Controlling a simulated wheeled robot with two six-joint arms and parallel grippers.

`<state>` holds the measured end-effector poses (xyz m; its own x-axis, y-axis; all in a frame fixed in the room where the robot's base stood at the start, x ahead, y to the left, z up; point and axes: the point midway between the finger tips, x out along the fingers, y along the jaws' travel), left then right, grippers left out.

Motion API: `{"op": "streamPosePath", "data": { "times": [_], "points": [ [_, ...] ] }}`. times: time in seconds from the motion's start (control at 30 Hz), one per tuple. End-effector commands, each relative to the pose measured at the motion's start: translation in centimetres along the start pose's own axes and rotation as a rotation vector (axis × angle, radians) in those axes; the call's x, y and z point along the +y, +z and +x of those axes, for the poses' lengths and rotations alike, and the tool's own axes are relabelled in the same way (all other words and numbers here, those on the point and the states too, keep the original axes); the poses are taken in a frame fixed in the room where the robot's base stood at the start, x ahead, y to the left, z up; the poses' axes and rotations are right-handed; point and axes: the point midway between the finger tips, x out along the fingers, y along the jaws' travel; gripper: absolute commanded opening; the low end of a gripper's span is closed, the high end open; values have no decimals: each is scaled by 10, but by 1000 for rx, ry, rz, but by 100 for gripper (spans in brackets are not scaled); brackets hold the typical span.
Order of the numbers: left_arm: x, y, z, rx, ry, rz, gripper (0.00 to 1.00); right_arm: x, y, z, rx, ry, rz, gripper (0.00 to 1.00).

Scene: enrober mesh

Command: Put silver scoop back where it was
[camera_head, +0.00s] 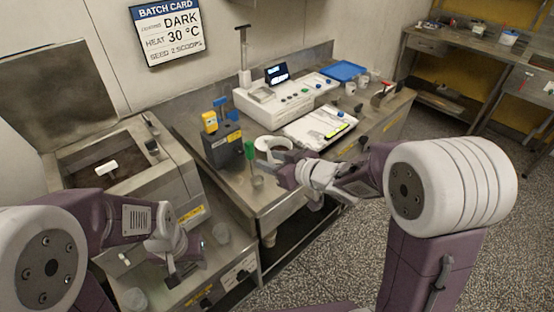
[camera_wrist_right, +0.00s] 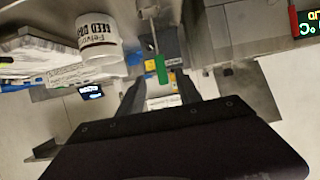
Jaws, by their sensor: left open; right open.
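A silver scoop with a green handle (camera_head: 250,150) stands near the front edge of the middle counter, its silver cup low beside my right gripper. In the right wrist view its green handle (camera_wrist_right: 161,69) and thin silver shaft show just beyond and between the fingers, with no clear contact. My right gripper (camera_head: 263,157) is open and reaches left toward the handle; it also shows in the right wrist view (camera_wrist_right: 160,84). My left gripper (camera_head: 184,270) is open and empty, low over the front left counter.
A white labelled tub (camera_wrist_right: 97,32) stands close to my right gripper. A dark block (camera_head: 223,147) with yellow and blue tools stands left of the scoop. A tank (camera_head: 90,165) holds brown contents and a white tool.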

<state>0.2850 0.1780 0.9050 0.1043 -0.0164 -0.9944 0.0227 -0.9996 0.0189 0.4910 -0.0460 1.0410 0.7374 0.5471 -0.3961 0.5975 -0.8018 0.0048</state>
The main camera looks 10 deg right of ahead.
Motion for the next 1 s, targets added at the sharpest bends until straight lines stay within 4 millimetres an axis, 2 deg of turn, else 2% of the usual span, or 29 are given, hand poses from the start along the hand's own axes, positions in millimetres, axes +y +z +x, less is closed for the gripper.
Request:
{"op": "streamPosePath", "data": {
  "times": [0.1, 0.2, 0.47, 0.57, 0.67, 0.73, 0.8, 0.87, 0.9, 1.0],
  "points": [
    [0, -1, -6, 0, 0, 0, 44, 1, -2, -21, 0, 3, 0, 41],
    [0, -1, -7, 0, 0, 0, 44, 0, -1, -30, 0, 1, 0, 41],
    [0, -1, -7, 0, 0, 0, 44, 0, 0, -32, -1, 0, 0, 41],
    [0, -1, -7, 0, 0, 0, 44, 15, 13, -34, -51, 72, 16, 41],
    [0, -1, -7, 0, 0, 0, 44, 54, 63, -53, -250, 277, 98, 41],
    [0, -1, -7, 0, 0, 0, 44, 65, 113, -82, -452, 397, 198, 41],
    [0, -1, -7, 0, 0, 0, 44, 54, 157, -114, -652, 451, 313, 41],
    [0, -1, -7, 0, 0, 0, 44, 33, 185, -138, -797, 452, 408, 41],
    [0, -1, -7, 0, 0, 0, 44, 18, 198, -150, -873, 440, 461, 41],
    [0, -1, -7, 0, 0, 0, 44, -10, 212, -169, -986, 402, 550, 41]
  ]
}}
